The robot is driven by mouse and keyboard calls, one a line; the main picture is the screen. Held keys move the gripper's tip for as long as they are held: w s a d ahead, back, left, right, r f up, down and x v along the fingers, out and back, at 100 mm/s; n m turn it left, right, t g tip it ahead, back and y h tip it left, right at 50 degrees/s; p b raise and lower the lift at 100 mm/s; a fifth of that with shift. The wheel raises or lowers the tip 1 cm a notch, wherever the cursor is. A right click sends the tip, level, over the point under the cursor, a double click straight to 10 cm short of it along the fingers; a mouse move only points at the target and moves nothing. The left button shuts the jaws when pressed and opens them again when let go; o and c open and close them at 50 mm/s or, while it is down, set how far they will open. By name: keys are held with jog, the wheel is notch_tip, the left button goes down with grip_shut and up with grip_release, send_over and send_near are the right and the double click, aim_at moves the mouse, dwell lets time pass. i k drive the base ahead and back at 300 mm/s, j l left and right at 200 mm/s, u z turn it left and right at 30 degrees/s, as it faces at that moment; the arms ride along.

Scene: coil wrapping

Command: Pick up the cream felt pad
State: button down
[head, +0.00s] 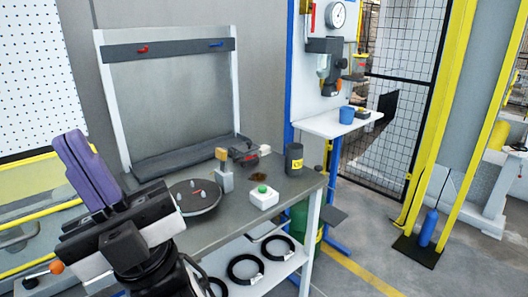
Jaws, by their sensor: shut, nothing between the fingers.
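I cannot make out a cream felt pad for certain. A small tan block (221,154) stands upright on top of a grey holder (226,181) on the workbench; its material is too small to tell. My gripper (74,143) is at the lower left, in front of the bench. Its purple fingers point up and left, pressed together, with nothing between them. It is well apart from the tan block. My arm hides the near left part of the bench.
On the grey bench (237,219) are a round dark turntable (207,205), a white box with a green button (263,197), a dark cylinder (294,160) and a brown stain. Black rings (245,268) lie on the lower shelf.

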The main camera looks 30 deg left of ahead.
aim_at(265, 150)
jog(key=u, duration=0.3)
jog(key=i+l+u, duration=0.5)
jog(key=l+u, duration=0.2)
jog(key=i+l, duration=0.15)
jog(key=l, duration=0.2)
jog(key=i+l+u, duration=0.1)
jog(key=l, duration=0.3)
jog(key=i+l, duration=0.2)
jog(key=l, duration=0.15)
jog(key=i+l+u, duration=0.15)
jog(key=l, duration=0.25)
jog(key=i+l, duration=0.15)
jog(key=l, duration=0.25)
jog(key=i+l, duration=0.45)
jog(key=i, duration=0.7)
